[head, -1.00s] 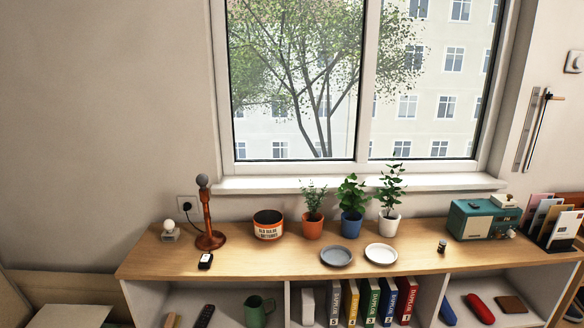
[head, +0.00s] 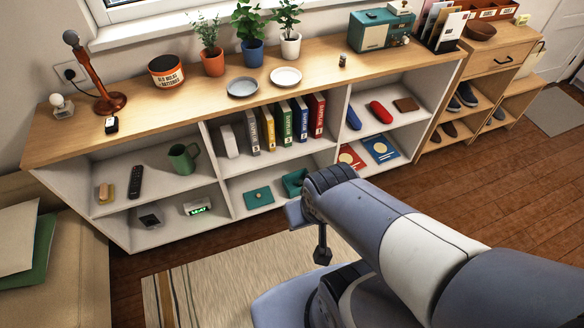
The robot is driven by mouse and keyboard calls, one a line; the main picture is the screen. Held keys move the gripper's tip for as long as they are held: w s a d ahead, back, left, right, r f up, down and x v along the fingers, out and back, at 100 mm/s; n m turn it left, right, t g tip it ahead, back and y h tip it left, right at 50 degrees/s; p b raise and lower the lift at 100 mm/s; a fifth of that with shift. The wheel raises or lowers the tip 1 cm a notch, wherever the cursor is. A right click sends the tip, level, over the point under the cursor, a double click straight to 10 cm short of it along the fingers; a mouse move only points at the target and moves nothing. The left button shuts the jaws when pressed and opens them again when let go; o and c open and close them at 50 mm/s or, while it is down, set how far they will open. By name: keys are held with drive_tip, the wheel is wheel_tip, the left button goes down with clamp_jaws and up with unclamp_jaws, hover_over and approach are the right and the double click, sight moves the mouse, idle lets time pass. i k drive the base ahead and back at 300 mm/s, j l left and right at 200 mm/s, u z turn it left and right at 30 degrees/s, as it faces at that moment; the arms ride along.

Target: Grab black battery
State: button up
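A small dark cylinder (head: 343,60), which looks like the black battery, stands upright on the wooden top of the long low shelf unit (head: 190,117), right of the two plates. It is too small for me to see any markings. My arm reaches in from the lower right, in front of the shelf and well apart from the cylinder.
On the top stand a tin labelled for old bulbs and batteries (head: 167,71), potted plants, a grey plate (head: 242,87), a white plate (head: 286,77), a teal radio (head: 381,30), a brown lamp stand (head: 105,98) and a small black object (head: 111,124). A rug (head: 225,284) lies in front.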

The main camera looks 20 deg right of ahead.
sight(343, 56)
drive_tip(key=i+l+z, duration=0.25)
drive_tip(key=i+l, duration=0.3)
drive_tip(key=l, duration=0.3)
drive_tip(key=i+l+z, duration=0.2)
drive_tip(key=i+l, duration=0.45)
drive_tip(key=l, duration=0.15)
